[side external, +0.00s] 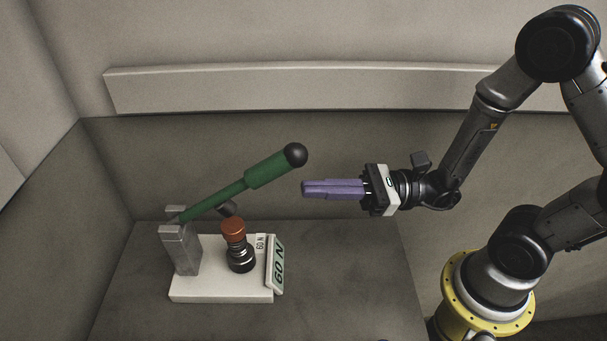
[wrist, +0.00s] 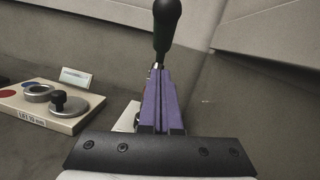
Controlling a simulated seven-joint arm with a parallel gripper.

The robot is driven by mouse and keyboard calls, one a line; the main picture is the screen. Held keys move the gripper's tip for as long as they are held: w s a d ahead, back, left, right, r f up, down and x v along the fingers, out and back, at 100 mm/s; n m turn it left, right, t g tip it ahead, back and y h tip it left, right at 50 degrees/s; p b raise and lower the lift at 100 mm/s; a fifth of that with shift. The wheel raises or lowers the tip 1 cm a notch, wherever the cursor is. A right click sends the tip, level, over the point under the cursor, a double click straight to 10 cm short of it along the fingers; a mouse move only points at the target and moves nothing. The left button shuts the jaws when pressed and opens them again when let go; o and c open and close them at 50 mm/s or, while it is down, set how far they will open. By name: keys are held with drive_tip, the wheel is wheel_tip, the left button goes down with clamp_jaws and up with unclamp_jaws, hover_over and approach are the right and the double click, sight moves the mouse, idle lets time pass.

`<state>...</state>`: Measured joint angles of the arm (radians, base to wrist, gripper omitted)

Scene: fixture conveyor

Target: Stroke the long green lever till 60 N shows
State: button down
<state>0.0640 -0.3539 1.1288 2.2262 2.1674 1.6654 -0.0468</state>
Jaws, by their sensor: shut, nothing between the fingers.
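The long green lever (side external: 233,187) slants up to the right from grey posts (side external: 180,248) and ends in a black ball knob (side external: 295,155). A spring plunger (side external: 240,250) with a red-brown cap stands below it on a white base (side external: 220,295). A tilted plate (side external: 276,265) reads 60 N, and a small tag (side external: 260,242) behind it also reads 60 N. My gripper (side external: 304,188) has purple fingers, shut and empty, to the right of and below the knob, apart from it in the picture. My gripper (wrist: 160,72) also shows in the wrist view.
At left there, a beige block (wrist: 70,122) carries a ring and a black knob. Walls close the back and left; the grey surface (side external: 340,290) right of the base is clear.

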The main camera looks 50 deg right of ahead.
drive_tip(key=a+r, duration=0.1)
drive_tip(key=w+a+r, duration=0.1)
drive_tip(key=r, duration=0.1)
drive_tip(key=shift+w+a+r, duration=0.15)
drive_tip(key=shift+a, duration=0.1)
drive_tip(key=shift+r, duration=0.1)
drive_tip(key=w+a+r+g+h, duration=0.1)
drive_tip(key=r, duration=0.1)
drive_tip(key=w+a+r+g+h, duration=0.1)
drive_tip(key=r, duration=0.2)
drive_tip(key=w+a+r+h, duration=0.1)
drive_tip(key=w+a+r, duration=0.1)
drive_tip(key=r, duration=0.1)
drive_tip(key=shift+r+g+h, duration=0.1)
drive_tip(key=shift+g+h, duration=0.3)
drive_tip(key=w+a+r, duration=0.5)
drive_tip(key=w+a, duration=0.2)
drive_tip(key=shift+w+a+r+m, duration=0.15)
drive_tip(key=shift+w+a+m, duration=0.1)
drive_tip(key=shift+m, duration=0.05)
idle(0.4)
